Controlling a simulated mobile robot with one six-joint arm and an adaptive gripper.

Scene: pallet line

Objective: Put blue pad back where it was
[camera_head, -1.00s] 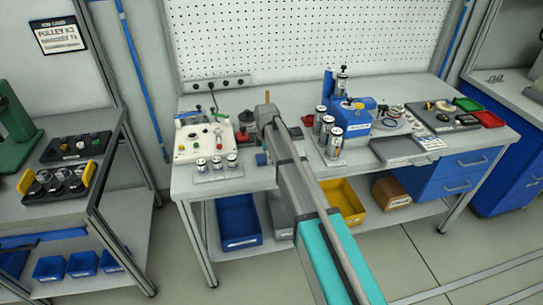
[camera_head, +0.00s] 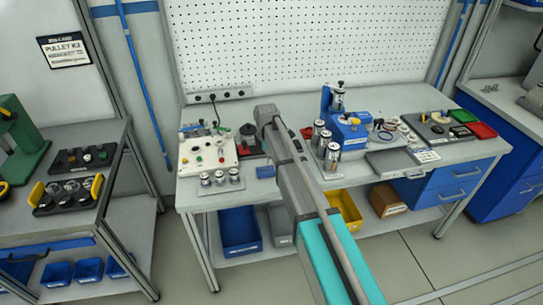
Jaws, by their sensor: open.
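A small blue block (camera_head: 265,171), which looks like the blue pad, lies on the workbench top (camera_head: 215,198) near the front, to the right of a grey plate with silver cylinders. My gripper (camera_head: 265,114) is at the far end of my arm, in the upper middle of the view, above the back of the bench. It is open and appears empty and apart from the block. Its fingertips are small and hard to make out. My arm hides part of the bench middle.
A white control box (camera_head: 208,153) stands left of my gripper, beside a dark base with a red part (camera_head: 249,142). A blue machine (camera_head: 349,132) with metal cans stands right of my arm. A grey tray (camera_head: 392,164) lies farther right. A pegboard (camera_head: 300,50) rises behind.

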